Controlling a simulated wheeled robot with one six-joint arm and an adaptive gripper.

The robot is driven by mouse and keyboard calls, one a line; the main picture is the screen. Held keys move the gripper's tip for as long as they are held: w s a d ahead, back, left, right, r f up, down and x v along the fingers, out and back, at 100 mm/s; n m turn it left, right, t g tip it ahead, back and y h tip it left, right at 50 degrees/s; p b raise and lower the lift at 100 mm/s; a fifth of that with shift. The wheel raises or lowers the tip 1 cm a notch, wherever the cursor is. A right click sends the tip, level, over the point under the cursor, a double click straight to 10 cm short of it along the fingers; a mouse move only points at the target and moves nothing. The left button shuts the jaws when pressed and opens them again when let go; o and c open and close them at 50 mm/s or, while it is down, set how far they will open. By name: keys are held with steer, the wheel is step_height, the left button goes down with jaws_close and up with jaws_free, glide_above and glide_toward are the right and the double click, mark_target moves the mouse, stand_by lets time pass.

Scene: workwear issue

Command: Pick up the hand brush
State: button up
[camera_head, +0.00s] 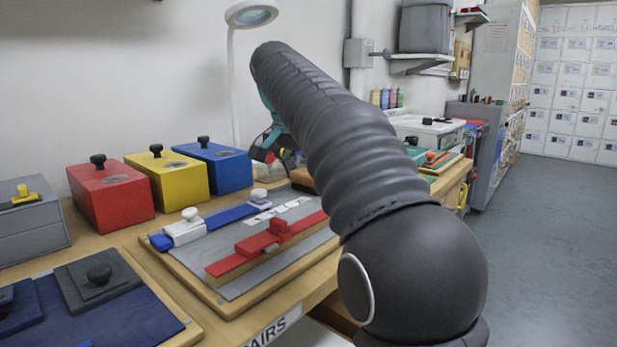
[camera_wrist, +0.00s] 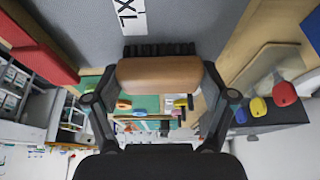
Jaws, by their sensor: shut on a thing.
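The hand brush (camera_wrist: 158,76) shows in the wrist view as a brown wooden block with a row of black bristles along its far edge. My gripper (camera_wrist: 160,78) has a finger at each end of the block and is shut on it. A grey surface with a white XL label lies just beyond the bristles; I cannot tell whether they touch it. In the head view a small brown piece (camera_head: 302,179), likely the same brush, shows at the left edge of my arm.
Red (camera_head: 110,195), yellow (camera_head: 170,178) and blue (camera_head: 215,167) boxes stand along the wall. A grey board (camera_head: 235,275) with red and blue bars lies on the wooden bench. A dark blue panel (camera_head: 120,322) is at front left. Open floor (camera_head: 545,240) is at right.

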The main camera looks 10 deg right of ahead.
steer(key=r, duration=0.1)
steer(key=r+p, duration=0.1)
steer(key=r, duration=0.1)
steer(key=r+p, duration=0.1)
steer(key=shift+w+d+r, duration=0.1)
steer(key=shift+d+r, duration=0.2)
steer(key=shift+r, duration=0.05)
steer(key=w+d+r+p, duration=0.2)
steer(key=d+r, duration=0.4)
steer(key=d, duration=0.4)
steer(key=shift+w+d, duration=0.3)
